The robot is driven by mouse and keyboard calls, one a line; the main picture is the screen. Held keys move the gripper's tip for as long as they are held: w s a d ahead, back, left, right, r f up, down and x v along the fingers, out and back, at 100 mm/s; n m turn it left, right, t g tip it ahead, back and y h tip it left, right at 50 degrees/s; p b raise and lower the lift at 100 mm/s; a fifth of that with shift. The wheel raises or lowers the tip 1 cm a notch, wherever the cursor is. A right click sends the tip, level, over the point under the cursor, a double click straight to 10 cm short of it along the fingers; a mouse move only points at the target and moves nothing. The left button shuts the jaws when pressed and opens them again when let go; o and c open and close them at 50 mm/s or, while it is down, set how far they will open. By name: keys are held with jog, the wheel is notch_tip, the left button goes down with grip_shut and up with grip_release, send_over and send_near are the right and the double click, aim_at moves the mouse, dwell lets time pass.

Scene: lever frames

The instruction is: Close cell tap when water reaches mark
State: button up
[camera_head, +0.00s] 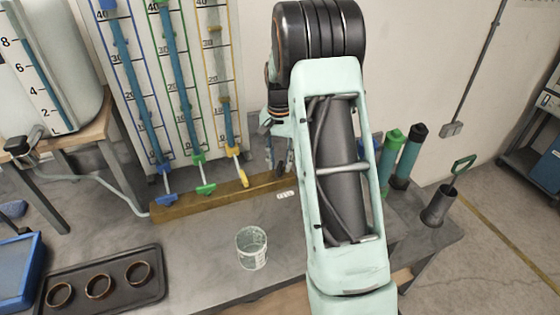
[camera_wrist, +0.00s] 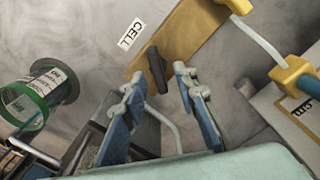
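In the wrist view a dark tap lever (camera_wrist: 157,70) stands on a wooden bar (camera_wrist: 188,40) beside a white "CELL" label (camera_wrist: 131,34). My gripper (camera_wrist: 159,82) is open, with its two blue-grey fingers on either side of the lever; I cannot tell whether either touches it. In the head view my gripper (camera_head: 277,160) is partly hidden by my arm, above the right end of the bar (camera_head: 215,200).
Blue (camera_head: 163,182), green (camera_head: 205,188) and yellow (camera_head: 238,168) taps sit under scaled tubes along the bar. A clear cup (camera_head: 252,250) stands on the bench. A dark tray with rings (camera_head: 75,287) is front left. Green and dark cylinders (camera_head: 408,150) stand right of my arm.

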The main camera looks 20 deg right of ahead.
jog(key=shift+c, duration=0.7)
grip_shut()
jog(key=shift+m, duration=0.3)
jog(key=m, duration=0.4)
jog(key=shift+s+d+m, duration=0.15)
jog(key=shift+m, duration=0.15)
jog(key=m, duration=0.5)
jog(key=shift+s+d+m+p, duration=0.1)
jog(key=shift+s+m+p, duration=0.1)
jog(key=shift+m+p, duration=0.2)
jog(key=shift+o, duration=0.7)
grip_release()
